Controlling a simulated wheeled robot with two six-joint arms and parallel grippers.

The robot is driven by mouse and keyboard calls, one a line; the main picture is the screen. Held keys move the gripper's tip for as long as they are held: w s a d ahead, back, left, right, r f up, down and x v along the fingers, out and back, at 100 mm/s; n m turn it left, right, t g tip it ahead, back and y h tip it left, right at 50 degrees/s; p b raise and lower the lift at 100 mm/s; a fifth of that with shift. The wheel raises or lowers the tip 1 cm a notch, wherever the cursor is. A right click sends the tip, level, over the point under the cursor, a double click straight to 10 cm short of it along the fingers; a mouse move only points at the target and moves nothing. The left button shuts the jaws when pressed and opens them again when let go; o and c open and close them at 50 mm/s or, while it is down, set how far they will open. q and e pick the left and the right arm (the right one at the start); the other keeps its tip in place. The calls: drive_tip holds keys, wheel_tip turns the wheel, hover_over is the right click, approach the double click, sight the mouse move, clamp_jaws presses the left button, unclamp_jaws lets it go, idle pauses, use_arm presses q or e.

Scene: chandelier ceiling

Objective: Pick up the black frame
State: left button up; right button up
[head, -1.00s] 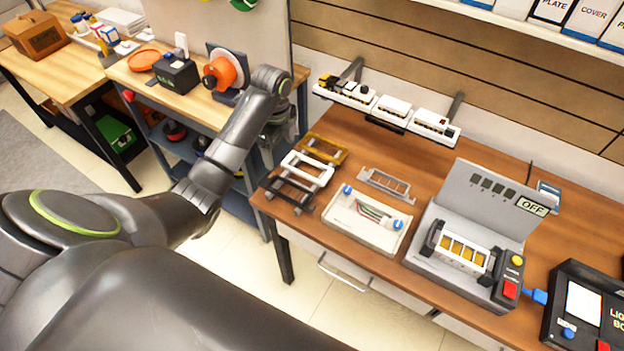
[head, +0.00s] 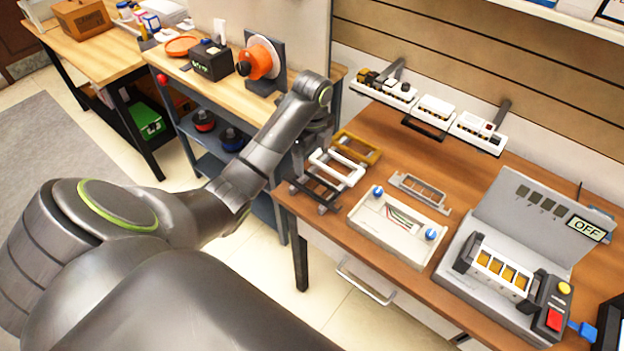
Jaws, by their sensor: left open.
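The black frame (head: 325,205) lies at the left end of the brown wooden table, in front of a white frame. My left arm reaches in from the left, and its wrist bends down at the table's left edge. My left gripper (head: 303,172) points down just above the rear left part of the black frame and partly hides it. The gripper is open; whether its fingers touch the frame is hard to tell. My right gripper is not in view.
A white frame (head: 345,175) and an ochre frame (head: 366,155) lie close behind the black one. A grey frame (head: 425,189) and a white tray (head: 375,238) are to the right. A grey device with an OFF panel (head: 587,229) stands farther right. A side bench (head: 222,97) is at left.

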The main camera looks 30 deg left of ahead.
use_arm(q)
drive_tip(key=b, duration=0.3)
hover_over(313, 177)
drive_tip(key=s+d, duration=0.1)
drive_tip(key=s, duration=0.1)
wheel_tip(313, 177, down, 4)
drive_tip(key=f, duration=0.2)
drive_tip(key=f+p, duration=0.1)
drive_tip(key=f, duration=0.1)
drive_tip(key=shift+s+d+f, duration=0.1)
drive_tip(key=shift+s+d, duration=0.05)
drive_tip(key=shift+d, duration=0.05)
drive_tip(key=shift+f, duration=0.5)
drive_tip(key=c, duration=1.1)
drive_tip(key=shift+o, duration=0.2)
wheel_tip(313, 177, up, 10)
drive_tip(key=p, duration=0.4)
